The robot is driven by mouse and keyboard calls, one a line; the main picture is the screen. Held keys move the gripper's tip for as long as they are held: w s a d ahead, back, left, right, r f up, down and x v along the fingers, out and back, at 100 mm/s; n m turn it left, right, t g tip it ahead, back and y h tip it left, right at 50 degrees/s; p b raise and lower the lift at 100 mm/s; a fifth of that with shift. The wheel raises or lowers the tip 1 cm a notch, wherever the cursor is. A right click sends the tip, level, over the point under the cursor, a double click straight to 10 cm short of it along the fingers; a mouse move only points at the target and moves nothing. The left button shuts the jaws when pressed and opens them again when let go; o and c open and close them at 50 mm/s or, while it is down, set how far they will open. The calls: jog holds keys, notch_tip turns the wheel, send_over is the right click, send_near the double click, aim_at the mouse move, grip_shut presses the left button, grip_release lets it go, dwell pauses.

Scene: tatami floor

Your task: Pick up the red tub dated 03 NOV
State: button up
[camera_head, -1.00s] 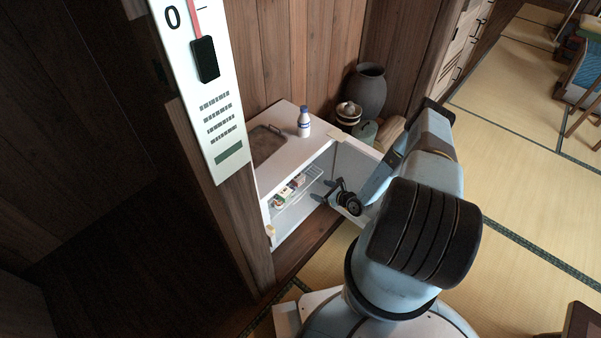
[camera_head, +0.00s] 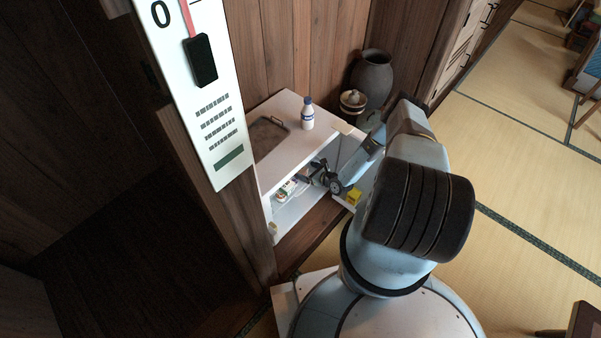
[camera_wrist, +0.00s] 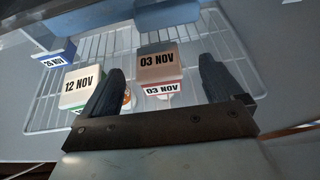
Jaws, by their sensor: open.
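The tub dated 03 NOV (camera_wrist: 161,64) stands on a wire shelf (camera_wrist: 105,48) in the wrist view, with a brownish top and a red-edged front label that repeats the date. My gripper (camera_wrist: 162,70) is open, its two dark fingers to the left and right of this tub in the picture; I cannot tell whether they reach its sides. In the head view my gripper (camera_head: 316,170) is at the opening of the small white fridge (camera_head: 296,226). The tub cannot be told apart there.
A green-edged tub dated 12 NOV (camera_wrist: 78,88) stands close by the left finger. A blue-edged tub dated 26 NOV (camera_wrist: 54,58) is farther left. A yellow item (camera_head: 353,196) is by the open door. A bottle (camera_head: 307,114) and tray (camera_head: 262,138) are on the fridge top.

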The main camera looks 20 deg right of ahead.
aim_at(302, 170)
jog(key=shift+s+f+x, duration=0.1)
jog(key=shift+f+x, duration=0.05)
jog(key=shift+x, duration=1.25)
jog(key=shift+s+f+x, duration=0.1)
jog(key=shift+f+x, duration=0.05)
jog(key=shift+x, duration=1.25)
jog(key=shift+a, duration=0.1)
jog(key=c, duration=1.2)
jog(key=shift+o, duration=0.2)
jog(key=shift+r, duration=0.1)
